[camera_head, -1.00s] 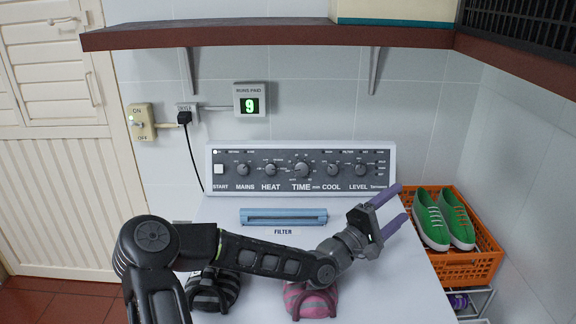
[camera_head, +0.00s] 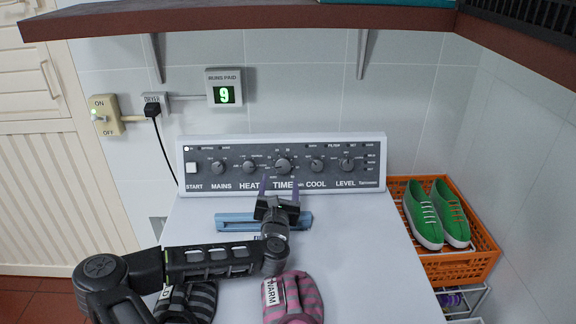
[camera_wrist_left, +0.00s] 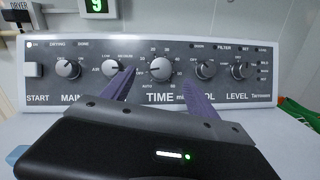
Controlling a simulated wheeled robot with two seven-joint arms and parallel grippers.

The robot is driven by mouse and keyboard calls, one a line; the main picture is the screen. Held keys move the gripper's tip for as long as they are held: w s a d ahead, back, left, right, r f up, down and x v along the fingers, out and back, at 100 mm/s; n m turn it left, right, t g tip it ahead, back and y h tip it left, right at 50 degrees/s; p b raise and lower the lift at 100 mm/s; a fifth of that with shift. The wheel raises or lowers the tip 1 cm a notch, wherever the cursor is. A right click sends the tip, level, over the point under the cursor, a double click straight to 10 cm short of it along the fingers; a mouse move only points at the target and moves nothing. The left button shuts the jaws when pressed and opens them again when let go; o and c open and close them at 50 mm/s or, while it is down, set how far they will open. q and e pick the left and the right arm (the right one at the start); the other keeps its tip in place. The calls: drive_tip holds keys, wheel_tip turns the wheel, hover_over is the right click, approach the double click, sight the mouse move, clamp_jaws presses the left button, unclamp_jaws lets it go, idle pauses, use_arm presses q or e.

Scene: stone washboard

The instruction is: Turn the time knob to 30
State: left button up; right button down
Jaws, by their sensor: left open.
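My right gripper is not in view.
The heat knob (camera_head: 249,166) and cool knob (camera_head: 317,166) flank the time knob closely. A blue filter handle (camera_head: 235,222) lies below the panel. Striped grey (camera_head: 186,303) and pink (camera_head: 292,298) bundles sit in front. An orange crate (camera_head: 466,270) with green shoes (camera_head: 424,215) stands at right.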

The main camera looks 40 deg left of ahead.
sight(283, 167)
use_arm(q)
drive_tip(key=shift+w+f, duration=0.2)
drive_tip(key=shift+f, duration=0.15)
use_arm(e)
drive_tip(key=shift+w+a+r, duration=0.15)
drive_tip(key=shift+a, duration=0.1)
use_arm(q)
drive_tip(key=p+x, duration=0.2)
drive_tip(key=x, duration=0.5)
drive_tip(key=shift+w+a+f, duration=0.15)
drive_tip(key=shift+w+a, duration=0.1)
drive_tip(key=shift+w, duration=0.1)
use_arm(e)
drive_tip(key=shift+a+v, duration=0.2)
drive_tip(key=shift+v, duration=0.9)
use_arm(q)
drive_tip(key=shift+c, duration=0.2)
drive_tip(key=c, duration=1.3)
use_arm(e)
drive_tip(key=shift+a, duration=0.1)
